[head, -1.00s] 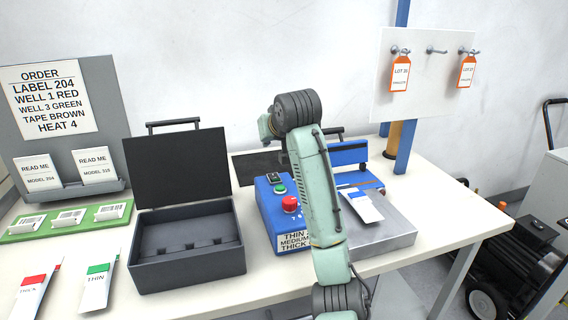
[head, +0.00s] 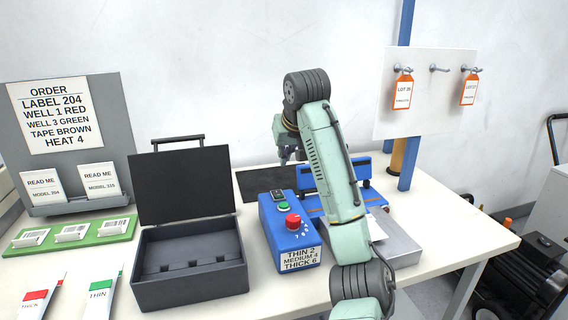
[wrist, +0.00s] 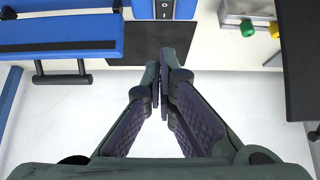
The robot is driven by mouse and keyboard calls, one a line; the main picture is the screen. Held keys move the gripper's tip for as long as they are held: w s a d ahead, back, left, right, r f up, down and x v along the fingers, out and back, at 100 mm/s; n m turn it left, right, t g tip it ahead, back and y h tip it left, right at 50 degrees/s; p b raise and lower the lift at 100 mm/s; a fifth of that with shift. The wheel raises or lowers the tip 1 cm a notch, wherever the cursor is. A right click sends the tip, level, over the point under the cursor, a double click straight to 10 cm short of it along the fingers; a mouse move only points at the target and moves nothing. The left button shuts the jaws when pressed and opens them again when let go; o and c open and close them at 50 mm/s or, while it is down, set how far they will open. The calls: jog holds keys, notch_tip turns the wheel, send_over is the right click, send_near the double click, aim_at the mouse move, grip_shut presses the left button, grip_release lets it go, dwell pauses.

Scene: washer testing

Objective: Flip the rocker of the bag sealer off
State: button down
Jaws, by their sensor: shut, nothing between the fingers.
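The bag sealer has a blue control box (head: 267,222) with a small dark rocker (head: 277,195) at its back end, a green button (head: 284,207) and a red knob (head: 293,221). The rocker also shows at the top edge of the wrist view (wrist: 164,10), with O and I marks; which side is pressed I cannot tell. My gripper (head: 290,157) hangs above and behind the box, partly hidden by my arm. In the wrist view its fingertips (wrist: 163,75) are together and empty, apart from the rocker. The sealer's blue bar (wrist: 60,35) is at left there.
An open black case (head: 190,260) stands left of the box. A dark mat (head: 250,184) lies behind it. The sealer's grey bed (head: 400,245) is on the right, partly behind my arm.

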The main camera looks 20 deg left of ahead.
jog(key=p, duration=0.3)
send_over(281, 194)
jog(key=f, duration=0.7)
jog(key=shift+w+a, duration=0.2)
jog(key=shift+w, duration=0.2)
jog(key=shift+s+d+f, duration=0.1)
jog(key=shift+s+f, duration=0.05)
jog(key=shift+f, duration=0.5)
jog(key=shift+s+d+f, duration=0.1)
jog(key=shift+f, duration=0.5)
jog(key=shift+s+f+p, duration=0.1)
jog(key=shift+f+p, duration=0.2)
jog(key=shift+f, duration=0.35)
